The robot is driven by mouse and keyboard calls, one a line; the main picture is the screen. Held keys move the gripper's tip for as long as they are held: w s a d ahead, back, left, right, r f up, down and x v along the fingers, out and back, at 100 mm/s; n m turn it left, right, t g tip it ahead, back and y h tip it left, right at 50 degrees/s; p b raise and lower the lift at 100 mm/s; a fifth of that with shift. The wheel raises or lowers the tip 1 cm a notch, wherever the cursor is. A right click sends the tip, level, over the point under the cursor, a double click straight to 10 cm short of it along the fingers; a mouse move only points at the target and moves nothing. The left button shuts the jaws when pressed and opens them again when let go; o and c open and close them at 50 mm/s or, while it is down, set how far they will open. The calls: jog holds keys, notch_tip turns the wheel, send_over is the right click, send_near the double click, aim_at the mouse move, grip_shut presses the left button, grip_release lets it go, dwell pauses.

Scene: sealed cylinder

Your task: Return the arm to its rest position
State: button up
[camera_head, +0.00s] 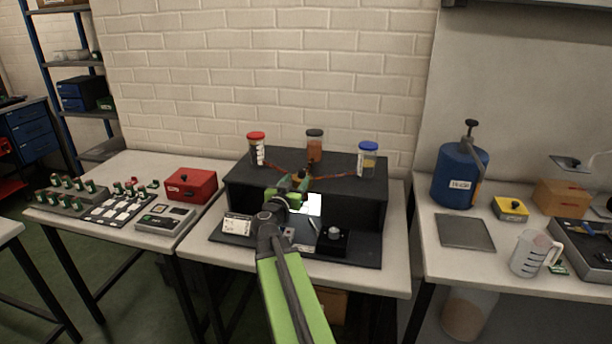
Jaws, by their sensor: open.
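My arm, green and dark grey, reaches up from the bottom middle toward a black bench unit (350,212). My gripper (303,178) is open at the front of this unit, near its top edge. The fingers are small in the picture, and I see nothing between them. Part of the unit's front and of the lit white panel (312,203) is hidden behind my arm. Jars with a red lid (257,150), a dark lid (315,146) and a blue lid (368,160) stand on the unit, with reddish tubes running between them.
A dark base plate (365,254) with a black knob block lies in front of the unit. A blue cylinder (459,177), yellow box (509,208) and clear jug (530,254) stand on the right table.

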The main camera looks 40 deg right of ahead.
jog(key=shift+v, duration=1.05)
jog(key=shift+w, duration=0.15)
